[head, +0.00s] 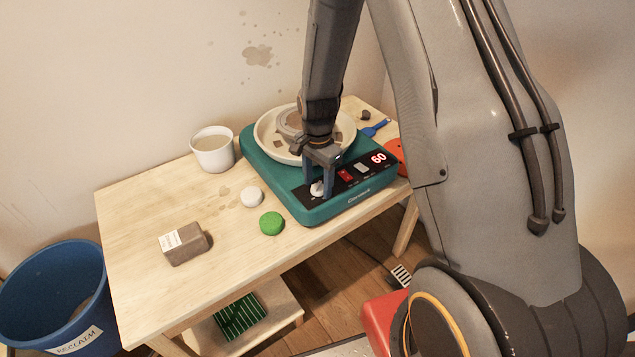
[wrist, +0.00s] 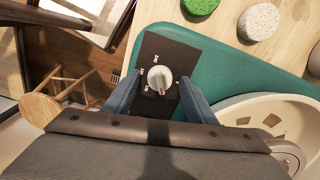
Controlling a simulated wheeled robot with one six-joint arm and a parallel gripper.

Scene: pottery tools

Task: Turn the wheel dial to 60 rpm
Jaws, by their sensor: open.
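The pottery wheel (head: 285,178) is a teal box on the table, with a cream round pan (head: 266,140) on top.
A white cup (head: 212,150), a pale sponge (head: 251,196), a green sponge (head: 271,223) and a wrapped clay block (head: 185,243) are on the wooden table (head: 130,215). A blue reclaim bucket (head: 60,300) stands at left. A blue-handled tool (head: 375,128) lies behind the wheel.

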